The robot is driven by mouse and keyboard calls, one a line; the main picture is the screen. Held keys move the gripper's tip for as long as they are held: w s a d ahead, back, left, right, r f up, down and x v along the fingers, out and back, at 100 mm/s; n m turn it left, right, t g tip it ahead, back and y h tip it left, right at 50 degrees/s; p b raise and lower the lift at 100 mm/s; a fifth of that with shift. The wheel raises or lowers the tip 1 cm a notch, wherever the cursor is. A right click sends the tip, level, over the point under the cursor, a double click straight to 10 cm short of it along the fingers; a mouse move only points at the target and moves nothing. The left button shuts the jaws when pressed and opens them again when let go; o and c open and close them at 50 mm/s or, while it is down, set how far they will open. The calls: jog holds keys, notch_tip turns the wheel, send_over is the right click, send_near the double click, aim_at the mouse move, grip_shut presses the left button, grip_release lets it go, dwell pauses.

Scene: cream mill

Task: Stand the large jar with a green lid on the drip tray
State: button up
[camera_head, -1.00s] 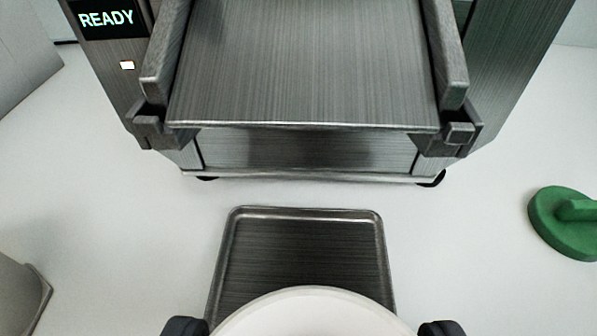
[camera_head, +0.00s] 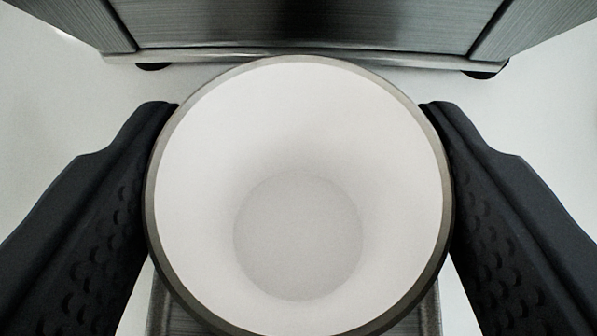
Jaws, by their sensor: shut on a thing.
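The large jar (camera_head: 298,235) fills the middle of the view, seen from above into its mouth. It is open, with a white inside, a round floor and a grey rim; no green lid is on it. My gripper (camera_head: 298,108) is shut on the jar, with one dark finger against its left side and one against its right. The drip tray (camera_head: 430,312) shows only in part at the bottom, under and behind the jar. The jar hides most of the tray, so I cannot tell whether its base touches it.
The steel machine (camera_head: 300,30) stands close beyond the jar, with its dark feet on the white counter (camera_head: 555,120). The counter to the left and right looks clear.

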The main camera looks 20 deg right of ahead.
jog(key=o, duration=1.2)
jog(key=p+v, duration=0.1)
jog(key=v, duration=1.1)
jog(key=shift+p, duration=0.4)
